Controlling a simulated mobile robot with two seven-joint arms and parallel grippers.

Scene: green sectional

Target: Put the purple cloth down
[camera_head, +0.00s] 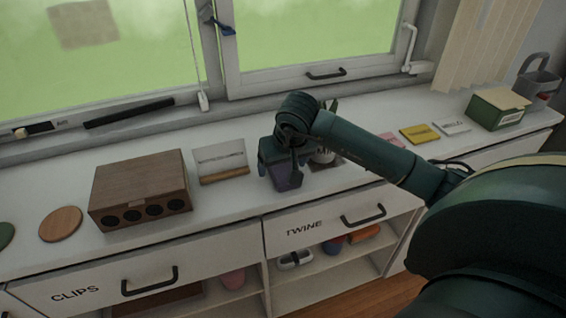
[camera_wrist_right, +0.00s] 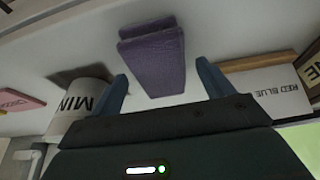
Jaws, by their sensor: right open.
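The purple cloth (camera_wrist_right: 155,62) is folded into a thick pad on the white counter, seen in the right wrist view. It also shows below my gripper in the head view (camera_head: 289,183), where the gripper partly covers it. My right gripper (camera_wrist_right: 162,72) is open. Its two blue fingers are spread apart, one on each side of the near end of the cloth, with clear gaps between them and the cloth. In the head view the right gripper (camera_head: 277,160) is above the counter, pointing down. My left gripper is in neither view.
A wooden box with round holes (camera_head: 140,190) and a card on a wooden stand (camera_head: 222,162) are left of the gripper. A white mug (camera_wrist_right: 85,98) is close by on the other side. Yellow (camera_head: 419,134) and pink cards and a green box (camera_head: 497,109) lie further right.

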